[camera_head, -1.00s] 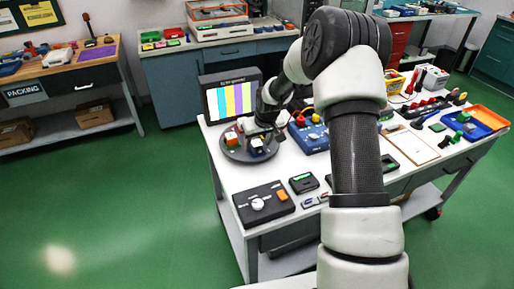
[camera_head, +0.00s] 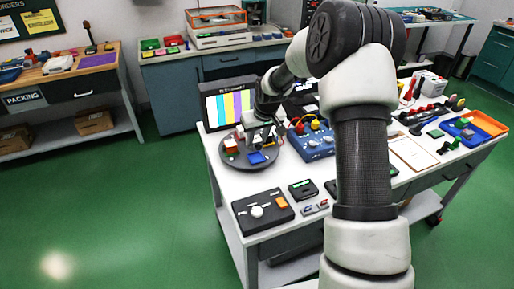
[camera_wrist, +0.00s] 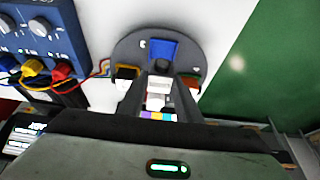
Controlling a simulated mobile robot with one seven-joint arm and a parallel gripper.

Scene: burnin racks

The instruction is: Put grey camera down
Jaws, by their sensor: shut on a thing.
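My gripper (camera_wrist: 160,92) is shut on a pale grey block with a dark end, which appears to be the grey camera (camera_wrist: 158,84). In the wrist view it is held between the two dark fingers, over the near part of a round dark turntable (camera_wrist: 128,46). I cannot tell whether it touches the turntable. A blue block (camera_wrist: 163,48) lies on the turntable just beyond the fingertips. In the head view my gripper is at the far edge of the turntable (camera_head: 233,161), and the camera in it is too small to make out clearly.
A monitor with colour bars (camera_head: 230,107) stands behind the turntable. A blue box with knobs and cables (camera_head: 312,146) is close on its right. A black control box (camera_head: 264,211) is in front. A red-and-white piece (camera_head: 231,146) sits on the turntable's left side.

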